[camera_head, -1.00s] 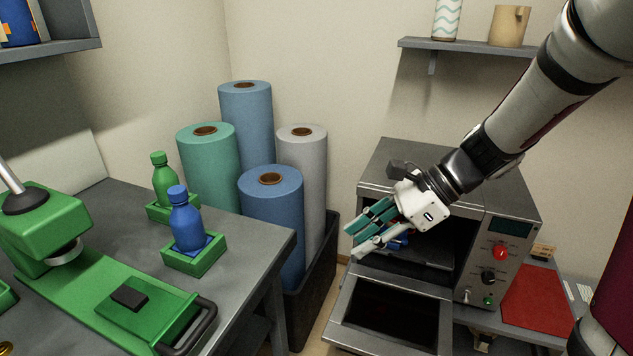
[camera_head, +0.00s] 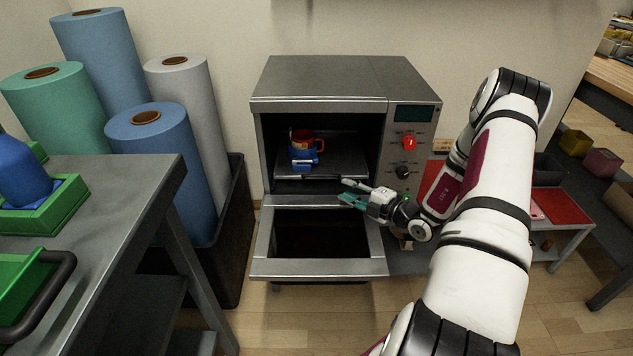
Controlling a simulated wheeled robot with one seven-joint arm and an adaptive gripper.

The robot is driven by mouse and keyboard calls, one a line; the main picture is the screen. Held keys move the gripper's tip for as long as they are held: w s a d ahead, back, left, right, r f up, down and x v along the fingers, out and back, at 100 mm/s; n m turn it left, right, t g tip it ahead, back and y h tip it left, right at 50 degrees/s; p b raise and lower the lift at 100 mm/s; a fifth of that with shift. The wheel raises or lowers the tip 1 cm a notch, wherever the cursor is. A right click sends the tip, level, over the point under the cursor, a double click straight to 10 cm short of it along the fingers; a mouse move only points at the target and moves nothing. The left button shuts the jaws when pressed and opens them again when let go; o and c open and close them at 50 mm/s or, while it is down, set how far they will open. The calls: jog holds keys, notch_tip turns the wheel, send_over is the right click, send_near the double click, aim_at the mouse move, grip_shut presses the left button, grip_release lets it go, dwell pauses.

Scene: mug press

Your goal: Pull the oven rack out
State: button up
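The oven (camera_head: 320,83) stands against the wall with its door (camera_head: 318,268) folded down and open. The oven rack (camera_head: 338,172) is a dark shelf inside the cavity, with its front edge near the opening. A red and orange mug (camera_head: 305,143) sits on the rack with a blue piece (camera_head: 303,160) at its base. My gripper (camera_head: 347,191) is just in front of the oven opening, at the right part of the rack's front edge and above the door. Its teal-padded fingers point left and are apart. I cannot tell whether they touch the rack.
A grey table (camera_head: 120,190) with green fixtures is at left. Several rolls of material (camera_head: 165,148) stand in a dark bin (camera_head: 232,215) between table and oven. The oven's control panel (camera_head: 407,150) is right of the cavity. Floor (camera_head: 285,320) in front is clear.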

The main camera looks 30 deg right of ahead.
aim_at(319, 176)
jog(key=shift+w+d+f, duration=0.1)
jog(key=shift+w+f, duration=0.1)
jog(key=shift+w, duration=0.05)
jog(key=b+x, duration=0.4)
jog(key=x, duration=0.9)
jog(key=shift+w+r, duration=0.1)
grip_shut()
